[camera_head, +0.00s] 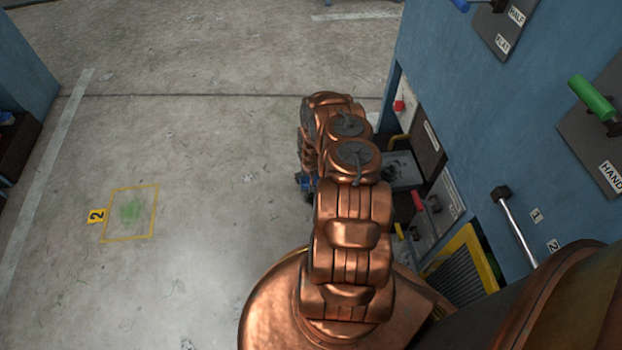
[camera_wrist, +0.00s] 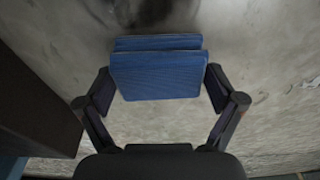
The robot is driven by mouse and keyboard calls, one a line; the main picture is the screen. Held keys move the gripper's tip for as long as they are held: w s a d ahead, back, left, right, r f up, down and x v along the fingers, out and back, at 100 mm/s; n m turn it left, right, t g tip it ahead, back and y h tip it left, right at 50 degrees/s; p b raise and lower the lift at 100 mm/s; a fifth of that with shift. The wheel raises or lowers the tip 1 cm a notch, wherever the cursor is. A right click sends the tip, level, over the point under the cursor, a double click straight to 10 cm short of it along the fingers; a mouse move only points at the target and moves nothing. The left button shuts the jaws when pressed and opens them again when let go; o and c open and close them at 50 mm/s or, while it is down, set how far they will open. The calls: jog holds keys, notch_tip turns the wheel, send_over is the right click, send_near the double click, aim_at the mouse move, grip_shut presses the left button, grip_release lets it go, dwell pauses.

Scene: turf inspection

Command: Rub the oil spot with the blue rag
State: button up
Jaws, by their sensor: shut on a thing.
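The blue rag (camera_wrist: 160,75) is a folded, ribbed pad, held between the two fingers of my gripper (camera_wrist: 160,90) in the wrist view. A dark smudge (camera_wrist: 152,14), which looks like the oil spot, lies on the grey surface just beyond the rag at the top edge. I cannot tell whether the rag touches that surface. In the head view my arm hides most of the gripper; a small blue bit (camera_head: 308,183) shows at its left side. I cannot make out the smudge under the arm there.
A green stain (camera_head: 131,210) lies inside a yellow square marked 2 on the floor at left. A blue cabinet (camera_head: 450,110) with levers, including a green handle (camera_head: 592,98), stands close on the right. A yellow-framed grate (camera_head: 465,270) sits low beside my arm. The floor on the left is open.

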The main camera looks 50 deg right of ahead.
jog(key=shift+f, duration=0.65)
jog(key=shift+s+a, duration=0.1)
jog(key=shift+s+a+r, duration=0.1)
jog(key=shift+s+a, duration=0.95)
jog(key=shift+s, duration=0.25)
jog(key=shift+s+a, duration=0.5)
jog(key=shift+s, duration=0.2)
jog(key=shift+s+a, duration=0.5)
jog(key=shift+s, duration=0.15)
jog(key=shift+s+a+p, duration=0.75)
jog(key=shift+s+p, duration=0.25)
jog(key=shift+p, duration=0.05)
jog(key=shift+s+a+p, duration=0.75)
jog(key=shift+s+p, duration=0.2)
jog(key=shift+p, duration=0.1)
jog(key=shift+s+a+f+p, duration=0.2)
jog(key=shift+s+a+p, duration=0.3)
jog(key=shift+s, duration=0.45)
jog(key=shift+s+d+r+b, duration=0.1)
jog(key=shift+s+d+b, duration=0.25)
jog(key=shift+d, duration=0.2)
jog(key=shift+w+d+b, duration=0.75)
jog(key=shift+w+b, duration=0.25)
jog(key=shift+b, duration=0.1)
jog(key=shift+w+d+r+b, duration=0.1)
jog(key=shift+w+d+b, duration=0.25)
jog(key=shift+w+b, duration=0.15)
